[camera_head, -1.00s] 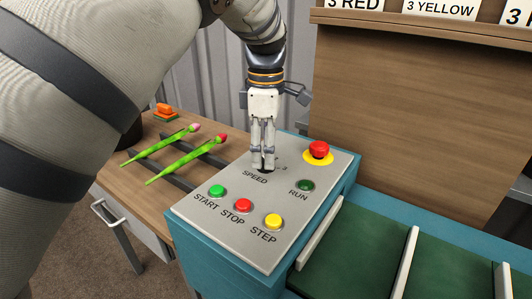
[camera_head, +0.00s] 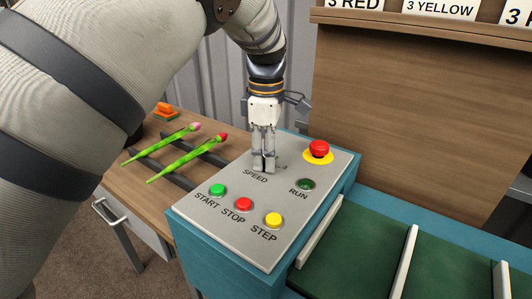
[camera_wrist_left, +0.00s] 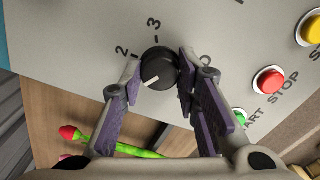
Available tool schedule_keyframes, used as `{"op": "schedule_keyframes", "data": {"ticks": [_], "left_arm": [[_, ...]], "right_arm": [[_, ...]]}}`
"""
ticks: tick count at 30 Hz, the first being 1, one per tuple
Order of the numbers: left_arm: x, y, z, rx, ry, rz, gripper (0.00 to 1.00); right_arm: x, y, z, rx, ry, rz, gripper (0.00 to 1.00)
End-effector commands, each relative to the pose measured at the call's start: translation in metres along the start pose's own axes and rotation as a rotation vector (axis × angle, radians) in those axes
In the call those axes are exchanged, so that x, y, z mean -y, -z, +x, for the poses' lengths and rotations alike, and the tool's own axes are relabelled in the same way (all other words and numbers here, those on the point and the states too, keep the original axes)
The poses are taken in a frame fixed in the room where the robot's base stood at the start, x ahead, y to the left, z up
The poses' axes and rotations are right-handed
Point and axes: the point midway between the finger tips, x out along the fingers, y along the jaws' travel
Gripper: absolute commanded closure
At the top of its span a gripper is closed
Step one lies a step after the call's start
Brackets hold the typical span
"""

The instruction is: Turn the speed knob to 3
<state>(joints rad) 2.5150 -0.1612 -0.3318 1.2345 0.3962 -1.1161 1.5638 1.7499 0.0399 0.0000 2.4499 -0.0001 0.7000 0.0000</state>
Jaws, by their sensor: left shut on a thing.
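The black speed knob (camera_wrist_left: 158,68) sits on the grey control panel (camera_head: 232,220), above the word SPEED in the head view. In the wrist view its white mark points to the lower left, away from the 3 and below the 2. The 3 and 2 can be read, and a 0 shows beside the right finger. My left gripper (camera_head: 264,166) points down at the panel, its fingers on either side of the knob and shut on it. In the wrist view its purple-padded fingers (camera_wrist_left: 160,90) flank the knob. My right gripper is not in view.
Green START (camera_head: 217,190), red STOP (camera_head: 243,205), yellow STEP (camera_head: 273,220) and dark green RUN (camera_head: 306,184) buttons surround the knob. A red emergency button (camera_head: 319,149) stands at the back right. Two tulips (camera_head: 178,157) lie on the wooden table at left.

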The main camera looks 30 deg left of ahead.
Motion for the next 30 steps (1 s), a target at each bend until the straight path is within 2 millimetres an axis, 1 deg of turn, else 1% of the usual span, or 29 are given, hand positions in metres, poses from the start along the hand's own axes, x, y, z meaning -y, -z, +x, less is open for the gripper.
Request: {"op": "schedule_keyframes", "data": {"ticks": [8,18,30], "left_arm": [[0.001,0.000,-0.002,0.002,0.000,0.186,0.99],[0.001,0.000,-0.001,0.002,0.001,0.510,0.99],[0.001,0.000,0.000,0.002,0.002,0.890,0.99]], "right_arm": [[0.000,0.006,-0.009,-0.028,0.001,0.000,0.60],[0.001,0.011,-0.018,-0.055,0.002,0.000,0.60],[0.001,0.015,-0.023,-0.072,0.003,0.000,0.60]]}}
